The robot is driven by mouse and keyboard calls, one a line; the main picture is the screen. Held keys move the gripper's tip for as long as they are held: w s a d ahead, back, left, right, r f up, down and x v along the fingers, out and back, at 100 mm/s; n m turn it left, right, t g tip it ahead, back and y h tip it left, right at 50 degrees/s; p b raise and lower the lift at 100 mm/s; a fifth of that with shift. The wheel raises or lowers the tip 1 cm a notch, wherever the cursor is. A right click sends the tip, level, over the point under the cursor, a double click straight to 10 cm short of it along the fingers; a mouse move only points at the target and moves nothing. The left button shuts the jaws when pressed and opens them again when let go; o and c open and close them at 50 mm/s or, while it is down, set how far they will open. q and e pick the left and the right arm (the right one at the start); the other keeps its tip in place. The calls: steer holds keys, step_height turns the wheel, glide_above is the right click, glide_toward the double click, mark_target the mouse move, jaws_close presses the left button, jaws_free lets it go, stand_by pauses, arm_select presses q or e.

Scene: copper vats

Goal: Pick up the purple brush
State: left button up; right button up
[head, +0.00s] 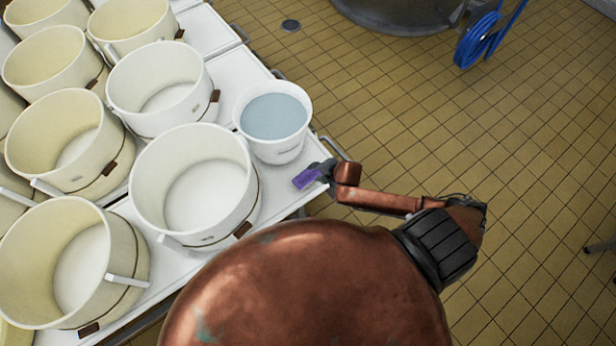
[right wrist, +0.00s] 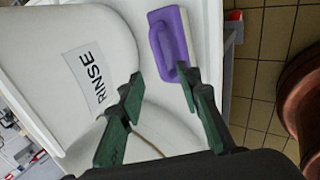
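The purple brush (head: 306,178) lies near the right edge of the white table, just in front of the water-filled bucket (head: 273,122). In the right wrist view the brush (right wrist: 170,42) shows a purple body with a handle and a pale side. My right gripper (head: 323,169) is right at the brush in the head view. In the right wrist view its green fingers (right wrist: 161,82) are spread apart with nothing gripped between them. The right finger overlaps the brush's lower end; I cannot tell whether they touch. My left gripper is not in view.
The bucket labelled RINSE (right wrist: 85,75) stands close to the left finger in the right wrist view. Several cream and white buckets (head: 195,185) crowd the table (head: 275,190) to the left. Tiled floor (head: 420,110) lies open to the right, with a blue hose (head: 478,42) farther back.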

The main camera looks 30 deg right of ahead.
mark_target(309, 172)
steer(key=x, duration=0.2)
steer(key=b+x, duration=0.1)
steer(key=x, duration=0.4)
steer(key=shift+w+d+f, duration=0.25)
steer(key=shift+w, duration=0.05)
steer(key=shift+c, duration=0.3)
jaws_close()
steer(key=shift+r, duration=0.1)
